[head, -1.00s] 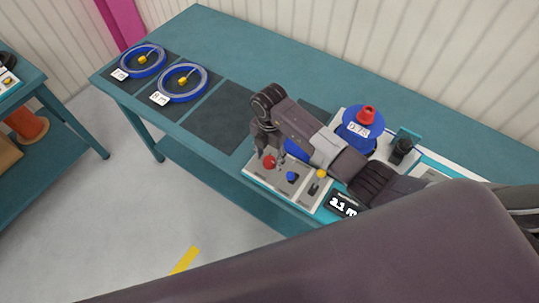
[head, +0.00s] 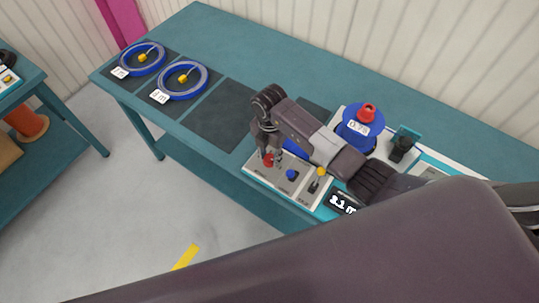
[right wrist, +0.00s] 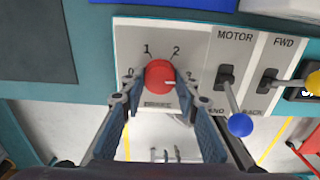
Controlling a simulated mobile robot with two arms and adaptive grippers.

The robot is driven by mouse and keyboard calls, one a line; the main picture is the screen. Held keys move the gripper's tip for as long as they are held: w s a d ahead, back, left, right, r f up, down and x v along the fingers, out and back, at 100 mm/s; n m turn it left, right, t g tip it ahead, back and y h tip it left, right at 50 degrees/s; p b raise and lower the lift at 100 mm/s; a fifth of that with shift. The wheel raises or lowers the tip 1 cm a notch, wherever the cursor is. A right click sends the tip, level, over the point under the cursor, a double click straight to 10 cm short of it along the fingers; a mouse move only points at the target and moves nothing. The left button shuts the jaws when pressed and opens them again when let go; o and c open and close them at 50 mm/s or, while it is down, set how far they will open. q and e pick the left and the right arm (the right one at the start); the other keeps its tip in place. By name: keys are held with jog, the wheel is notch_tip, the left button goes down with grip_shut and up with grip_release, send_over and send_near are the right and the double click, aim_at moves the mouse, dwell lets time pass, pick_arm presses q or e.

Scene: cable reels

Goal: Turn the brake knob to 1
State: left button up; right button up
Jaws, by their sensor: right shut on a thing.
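The brake knob (right wrist: 160,76) is a round red knob on a white panel (right wrist: 145,35) labelled BRAKE, with a 1 at its upper left and a 2 at its upper right. A light mark on the knob points to the right, slightly down. My right gripper (right wrist: 157,84) is shut on the knob, one fingertip on each side. In the head view the right gripper (head: 270,157) reaches down to the red knob (head: 267,160), which its fingers partly hide. My left gripper is not in view.
Right of the knob are the motor lever with a blue ball (right wrist: 240,125) and a yellow-tipped lever (right wrist: 313,82). A display (head: 343,203) reads about 2.1 m. A blue reel (head: 362,132) stands behind my arm. Two blue cable coils (head: 183,81) lie at the table's left.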

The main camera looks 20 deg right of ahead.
jog(key=n+b, duration=0.1)
jog(key=n, duration=0.1)
jog(key=n+b, duration=0.2)
jog(key=n, duration=0.1)
jog(key=shift+w+d+f+n, duration=0.1)
jog(key=shift+f+n, duration=0.05)
jog(key=shift+n, duration=0.15)
jog(key=n+b, duration=0.4)
jog(key=shift+n, duration=0.3)
jog(key=n+b, duration=0.9)
jog(key=b, duration=0.1)
jog(key=shift+n+b, duration=0.3)
jog(key=shift+n, duration=0.1)
jog(key=n+b, duration=0.3)
jog(key=shift+n, duration=0.3)
jog(key=shift+r+b, duration=0.2)
jog(key=shift+b, duration=0.1)
jog(key=o, duration=1.1)
